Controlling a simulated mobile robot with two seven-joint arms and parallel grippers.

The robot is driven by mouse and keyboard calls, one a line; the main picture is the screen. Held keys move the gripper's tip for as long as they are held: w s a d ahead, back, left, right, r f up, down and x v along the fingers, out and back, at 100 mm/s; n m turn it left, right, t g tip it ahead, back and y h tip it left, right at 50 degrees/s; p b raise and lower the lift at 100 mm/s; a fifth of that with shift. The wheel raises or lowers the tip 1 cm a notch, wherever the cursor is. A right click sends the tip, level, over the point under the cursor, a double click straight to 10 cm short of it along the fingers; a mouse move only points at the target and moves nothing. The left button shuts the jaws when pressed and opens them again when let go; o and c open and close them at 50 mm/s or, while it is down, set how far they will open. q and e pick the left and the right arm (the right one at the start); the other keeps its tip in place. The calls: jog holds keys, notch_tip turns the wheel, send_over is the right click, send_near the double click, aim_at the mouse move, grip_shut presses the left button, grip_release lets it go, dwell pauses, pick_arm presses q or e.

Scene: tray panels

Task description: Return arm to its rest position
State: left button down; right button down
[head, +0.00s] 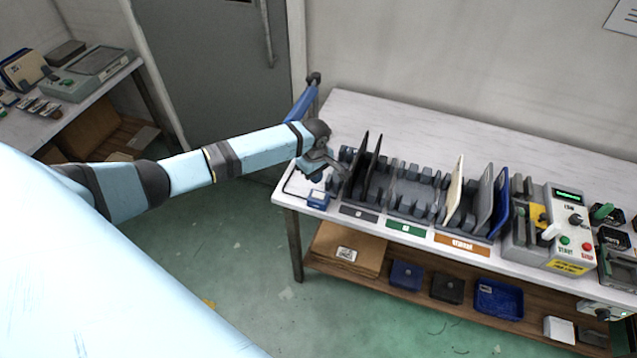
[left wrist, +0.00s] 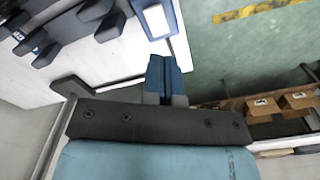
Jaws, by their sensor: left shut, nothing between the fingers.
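My left arm comes in from the left in the head view and reaches to the left end of the table (head: 400,112). My left gripper (head: 318,172) is over that end, beside the left end of the dark slotted rack (head: 412,185). In the left wrist view the blue-and-dark fingers (left wrist: 165,78) are together with nothing between them. Black panels (head: 372,160) stand in the left part of the rack. A cream panel (head: 455,190), a grey panel (head: 484,200) and a blue panel (head: 499,208) stand at its right. My right gripper is not in view.
A small blue device (head: 318,199) sits just below my left gripper. A control box (head: 567,232) with buttons stands right of the rack. The lower shelf (head: 415,292) holds a cardboard box (head: 347,249) and bins. The green floor left of the table is clear.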

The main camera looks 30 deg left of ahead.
pick_arm(q)
jog(key=shift+r, duration=0.1)
dwell(0.4)
jog(key=s+d+f+m+t+h, duration=0.2)
jog(key=s+d+f+m, duration=0.25)
jog(key=s+d, duration=0.3)
jog(key=s+d+f+m+t+h, duration=0.1)
jog(key=s+d+f+m+t, duration=0.2)
jog(key=s+d+m, duration=0.45)
jog(key=s+d+r+m+t, duration=0.1)
jog(key=s+r+m+t, duration=0.4)
jog(key=s, duration=0.7)
jog(key=shift+r+t, duration=0.4)
jog(key=shift+r, duration=0.3)
jog(key=shift+d, duration=0.1)
